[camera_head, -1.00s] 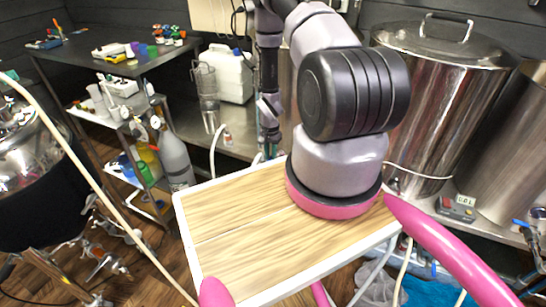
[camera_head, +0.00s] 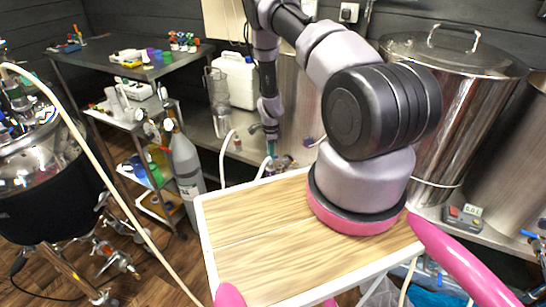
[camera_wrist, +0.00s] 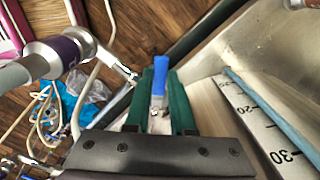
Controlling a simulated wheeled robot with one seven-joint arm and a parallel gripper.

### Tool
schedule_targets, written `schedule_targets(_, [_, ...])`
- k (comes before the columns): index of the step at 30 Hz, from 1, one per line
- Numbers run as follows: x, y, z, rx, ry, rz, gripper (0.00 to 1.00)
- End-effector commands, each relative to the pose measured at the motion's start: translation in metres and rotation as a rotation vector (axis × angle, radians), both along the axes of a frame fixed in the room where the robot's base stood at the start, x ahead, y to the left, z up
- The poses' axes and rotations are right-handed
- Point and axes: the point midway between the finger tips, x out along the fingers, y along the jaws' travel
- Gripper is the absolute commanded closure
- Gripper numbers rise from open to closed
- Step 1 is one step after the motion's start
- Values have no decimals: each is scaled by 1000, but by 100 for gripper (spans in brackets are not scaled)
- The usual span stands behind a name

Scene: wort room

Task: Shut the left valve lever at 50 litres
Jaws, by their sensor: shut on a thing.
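The valve lever has a blue handle (camera_wrist: 160,72). In the wrist view it stands between the green fingers of my gripper (camera_wrist: 157,92), which is shut on it. Metal fittings below the handle are partly hidden by the fingers. In the head view my gripper (camera_head: 270,142) reaches down behind the wooden board, beside a steel vessel; the lever is too small to make out there. A scale strip (camera_wrist: 262,125) with numbers such as 20 and 30 runs along the right of the wrist view. I cannot see a liquid level.
A small box with a display (camera_head: 462,216) stands at the right; its reading is too small to trust. A lidded steel pot (camera_head: 455,110) stands behind it. A white canister (camera_head: 234,80) stands on the back bench. Hoses and a purple-banded pipe (camera_wrist: 62,50) lie close to my gripper.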

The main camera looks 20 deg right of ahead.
Motion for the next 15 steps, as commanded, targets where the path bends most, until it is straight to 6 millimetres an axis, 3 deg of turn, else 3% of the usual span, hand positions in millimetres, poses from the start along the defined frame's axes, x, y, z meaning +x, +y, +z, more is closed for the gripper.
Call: schedule_targets(15, [30,-12,0,-2,-1,-464,100])
